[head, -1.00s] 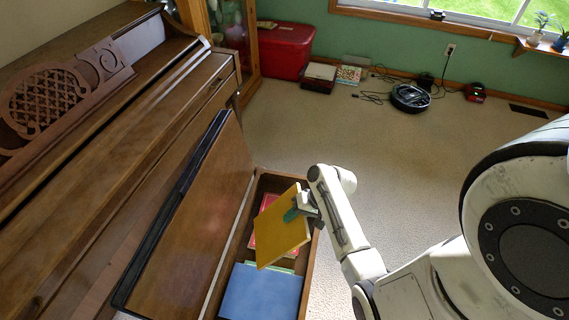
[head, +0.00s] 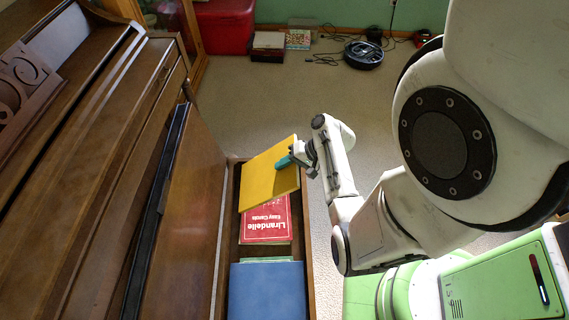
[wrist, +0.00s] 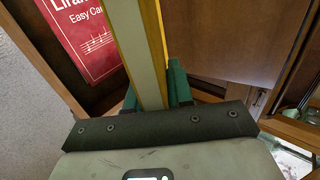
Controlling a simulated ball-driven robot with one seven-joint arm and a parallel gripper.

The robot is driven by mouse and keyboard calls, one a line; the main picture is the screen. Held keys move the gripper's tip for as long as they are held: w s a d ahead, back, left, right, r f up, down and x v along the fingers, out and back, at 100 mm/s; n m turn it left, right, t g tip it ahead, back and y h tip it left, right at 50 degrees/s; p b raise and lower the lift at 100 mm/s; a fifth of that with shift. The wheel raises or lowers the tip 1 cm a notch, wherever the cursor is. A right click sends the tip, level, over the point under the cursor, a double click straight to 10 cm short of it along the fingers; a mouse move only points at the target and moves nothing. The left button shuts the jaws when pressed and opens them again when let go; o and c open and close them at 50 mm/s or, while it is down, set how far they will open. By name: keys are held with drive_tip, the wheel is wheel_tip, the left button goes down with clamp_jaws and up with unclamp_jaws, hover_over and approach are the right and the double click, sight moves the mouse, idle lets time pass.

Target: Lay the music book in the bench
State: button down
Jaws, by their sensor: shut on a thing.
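The yellow music book (head: 268,177) is held at its right edge by my gripper (head: 288,160), tilted above the far end of the open bench (head: 310,262). In the wrist view the book (wrist: 138,50) stands edge-on between the two green fingers of my gripper (wrist: 160,88), which are shut on it. Inside the bench lie a red book (head: 266,222) titled "Lirandelle Easy Carols" and a blue book (head: 266,292) nearer to me. The red book also shows in the wrist view (wrist: 90,35). The yellow book hides the bench's far end in the head view.
The bench's raised lid (head: 190,215) stands along the left side, between the bench and the piano (head: 85,150). Carpet (head: 270,95) is clear beyond the bench. A robot vacuum (head: 363,54), cables and a red bin (head: 224,25) are by the far wall.

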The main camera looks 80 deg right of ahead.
drive_tip(key=w+f+b, duration=0.4)
drive_tip(key=f+b, duration=0.4)
drive_tip(key=f, duration=0.4)
drive_tip(key=shift+w+a+f+b, duration=0.15)
drive_tip(key=shift+w+a+b, duration=0.2)
drive_tip(key=shift+a, duration=0.05)
idle(0.3)
drive_tip(key=c, duration=0.9)
unclamp_jaws()
drive_tip(key=p+v, duration=0.1)
drive_tip(key=v, duration=0.9)
drive_tip(key=shift+s+r+p, duration=0.2)
drive_tip(key=shift+s+p, duration=0.15)
